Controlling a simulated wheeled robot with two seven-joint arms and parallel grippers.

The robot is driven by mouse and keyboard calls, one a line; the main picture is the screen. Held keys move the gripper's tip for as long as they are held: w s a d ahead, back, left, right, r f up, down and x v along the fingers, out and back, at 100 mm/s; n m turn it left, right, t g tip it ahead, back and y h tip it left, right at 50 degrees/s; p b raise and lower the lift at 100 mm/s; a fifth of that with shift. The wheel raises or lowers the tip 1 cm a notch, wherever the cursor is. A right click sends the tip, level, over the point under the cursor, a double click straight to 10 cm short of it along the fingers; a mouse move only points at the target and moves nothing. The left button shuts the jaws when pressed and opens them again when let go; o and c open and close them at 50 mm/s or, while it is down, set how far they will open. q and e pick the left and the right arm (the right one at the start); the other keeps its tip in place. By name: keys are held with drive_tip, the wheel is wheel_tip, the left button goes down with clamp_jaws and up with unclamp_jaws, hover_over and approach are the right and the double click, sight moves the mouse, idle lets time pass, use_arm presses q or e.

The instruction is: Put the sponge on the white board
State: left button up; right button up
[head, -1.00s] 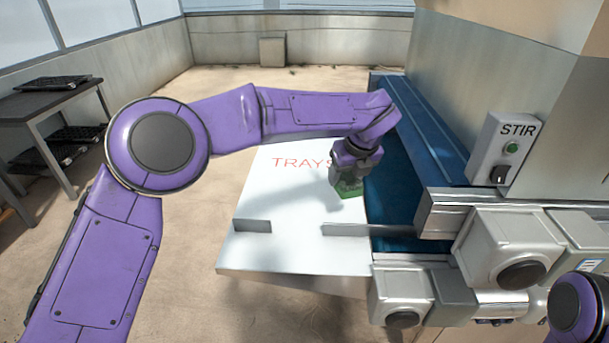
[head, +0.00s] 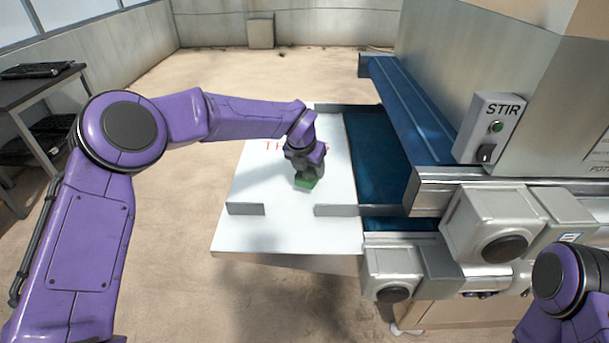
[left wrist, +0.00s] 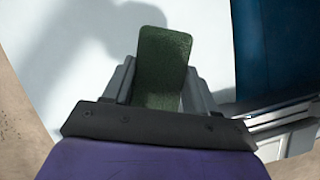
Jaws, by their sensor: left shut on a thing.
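The green sponge (head: 306,183) is between the fingers of my left gripper (head: 305,172), over the white board (head: 285,233). In the left wrist view the sponge (left wrist: 162,68) sticks out past the two grey fingers of the left gripper (left wrist: 160,85), which are shut on it. The white board (left wrist: 85,70) fills the background there. I cannot tell whether the sponge touches the board. Of my right arm only a purple part shows at the lower right in the head view; its gripper is out of view.
A blue belt (head: 378,150) runs along the board's right side. Low metal stops (head: 336,210) stand on the board's near part. A machine with a STIR switch box (head: 491,128) is at the right. A dark table (head: 40,95) stands at the far left.

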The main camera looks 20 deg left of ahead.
use_arm(q)
drive_tip(key=f, duration=0.2)
drive_tip(key=a+f+p, duration=0.1)
drive_tip(key=f, duration=0.1)
drive_tip(key=shift+w+a+f, duration=0.1)
drive_tip(key=shift+a+f, duration=0.05)
drive_tip(key=shift+f, duration=0.3)
drive_tip(key=o, duration=0.9)
drive_tip(key=shift+r, duration=0.1)
drive_tip(key=shift+r, duration=0.6)
drive_tip(key=v, duration=0.5)
drive_tip(key=b+v, duration=0.1)
drive_tip(key=v, duration=0.5)
drive_tip(key=shift+s, duration=0.25)
